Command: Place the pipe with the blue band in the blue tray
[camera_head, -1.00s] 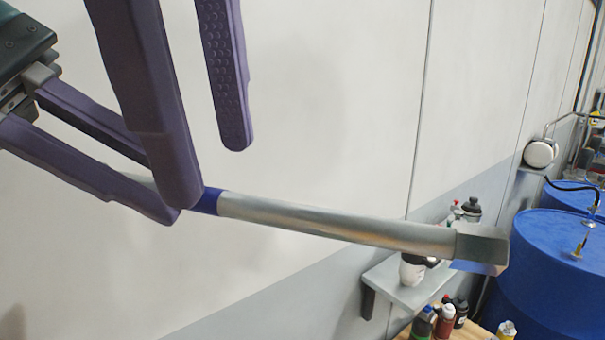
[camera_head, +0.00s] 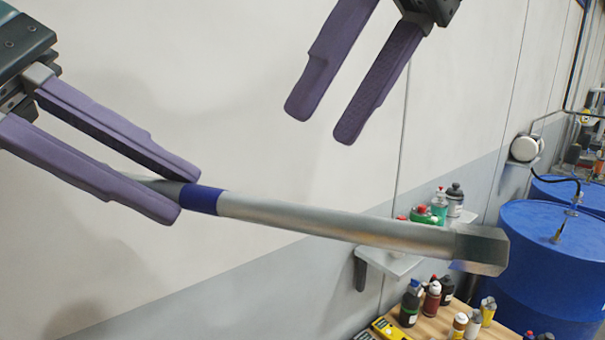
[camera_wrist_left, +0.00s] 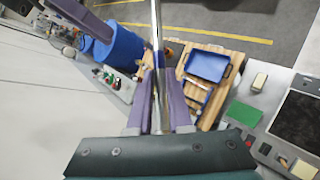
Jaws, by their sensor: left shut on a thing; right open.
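My left gripper (camera_head: 185,195) is shut on the pipe just left of the band. In the left wrist view the pipe (camera_wrist_left: 157,75) runs straight out between the purple fingers. My right gripper (camera_head: 322,122) is open and empty, above the pipe and apart from it. The blue tray (camera_wrist_left: 207,66) lies on a wooden table in the left wrist view, to the right of the pipe.
Blue barrels (camera_head: 550,265) stand at the right. A wall shelf (camera_head: 390,262) with bottles is behind the pipe. The wooden table (camera_head: 430,325) holds several bottles and a yellow device (camera_head: 388,329). A green mat (camera_wrist_left: 244,111) lies near the tray in the left wrist view.

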